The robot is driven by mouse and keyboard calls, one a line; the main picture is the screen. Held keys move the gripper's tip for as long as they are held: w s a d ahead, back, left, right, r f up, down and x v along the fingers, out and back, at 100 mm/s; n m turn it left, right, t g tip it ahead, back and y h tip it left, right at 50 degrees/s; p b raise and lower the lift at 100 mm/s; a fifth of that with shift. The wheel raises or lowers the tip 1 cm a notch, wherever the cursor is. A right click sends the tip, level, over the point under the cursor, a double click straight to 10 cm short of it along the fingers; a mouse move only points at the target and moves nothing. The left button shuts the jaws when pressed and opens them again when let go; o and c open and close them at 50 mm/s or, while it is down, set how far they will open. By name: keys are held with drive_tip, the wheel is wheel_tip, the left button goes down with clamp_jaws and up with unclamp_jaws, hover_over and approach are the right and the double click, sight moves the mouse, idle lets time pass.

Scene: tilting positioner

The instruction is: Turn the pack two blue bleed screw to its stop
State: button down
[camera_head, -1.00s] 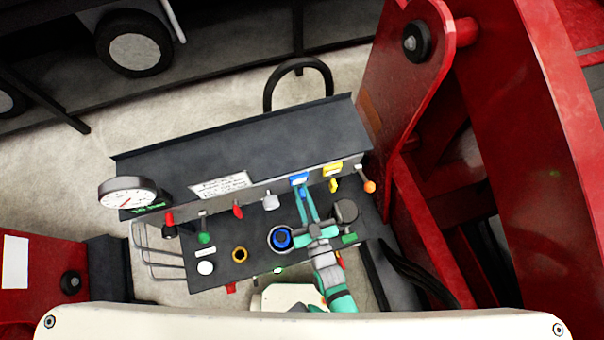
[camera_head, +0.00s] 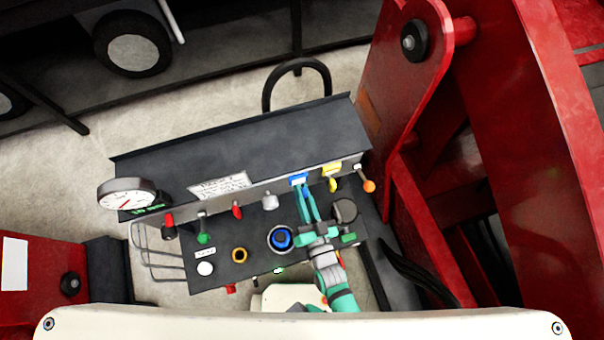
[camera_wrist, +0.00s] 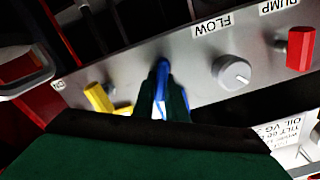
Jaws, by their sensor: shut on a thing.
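The blue bleed screw (camera_wrist: 162,70) sits on the grey front panel, and my gripper (camera_wrist: 163,88) is shut on it in the wrist view. Most of the screw is hidden between the dark fingers. In the head view my teal gripper (camera_head: 305,192) reaches up to the panel just below a blue label (camera_head: 298,180). A yellow screw (camera_wrist: 97,97) stands to the left of my gripper in the wrist view. It also shows in the head view, right of the gripper, under a yellow label (camera_head: 332,168).
A grey FLOW knob (camera_wrist: 232,72) and a red handle (camera_wrist: 300,48) stand right of my gripper in the wrist view. An orange-knobbed lever (camera_head: 369,186), a dark round cap (camera_head: 345,211) and a blue-centred ring (camera_head: 282,239) lie close by. A red frame (camera_head: 400,100) rises at the right.

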drive_tip(key=m, duration=0.6)
drive_tip(key=shift+d+f+m, duration=0.15)
drive_tip(key=shift+f+m, duration=0.05)
drive_tip(key=shift+m, duration=0.1)
drive_tip(key=m, duration=0.5)
drive_tip(key=shift+d+f+m, duration=0.1)
drive_tip(key=shift+f+m, duration=0.15)
drive_tip(key=shift+m, duration=0.15)
drive_tip(key=c, duration=1.8)
unclamp_jaws()
drive_tip(key=v, duration=1)
drive_tip(key=shift+s, duration=0.35)
